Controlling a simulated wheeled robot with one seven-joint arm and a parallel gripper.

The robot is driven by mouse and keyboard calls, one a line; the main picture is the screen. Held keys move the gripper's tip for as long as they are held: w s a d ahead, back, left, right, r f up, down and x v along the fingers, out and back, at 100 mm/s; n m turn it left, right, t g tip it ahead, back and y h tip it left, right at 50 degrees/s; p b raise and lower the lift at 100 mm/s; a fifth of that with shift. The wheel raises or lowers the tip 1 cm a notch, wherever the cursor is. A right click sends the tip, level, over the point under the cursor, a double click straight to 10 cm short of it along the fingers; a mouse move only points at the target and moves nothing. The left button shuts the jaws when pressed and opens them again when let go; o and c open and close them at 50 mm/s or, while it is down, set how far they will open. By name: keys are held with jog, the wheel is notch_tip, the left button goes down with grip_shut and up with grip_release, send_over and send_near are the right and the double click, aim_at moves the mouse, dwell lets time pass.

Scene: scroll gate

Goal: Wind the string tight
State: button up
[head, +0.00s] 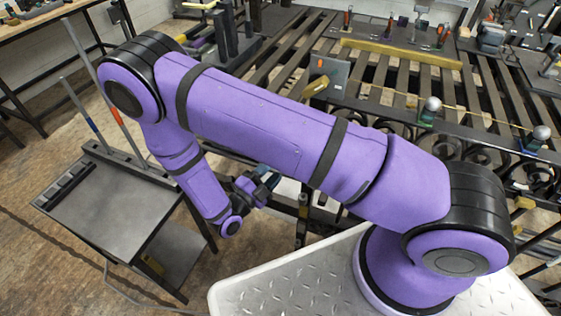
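A thin tan string (477,107) appears to run along the near side of the dark slatted gate frame, at the right. Two silver ball-topped knobs (431,104) (541,133) stand on small mounts near it. I cannot tell how tight the string is or what its ends are fixed to. My gripper (268,180) is low in the middle of the view, below the gate's near edge and apart from the string and knobs. My purple arm hides part of it, and its fingers are too small and dark to read.
A dark metal side table (110,210) with upright rods stands at the left. A yellow bar (400,53) and several hand tools lie on the slatted gate bench. Black scrolls (480,157) line its near side. Open wooden floor (40,265) shows at lower left.

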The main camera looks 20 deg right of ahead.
jog(key=shift+v, duration=1.85)
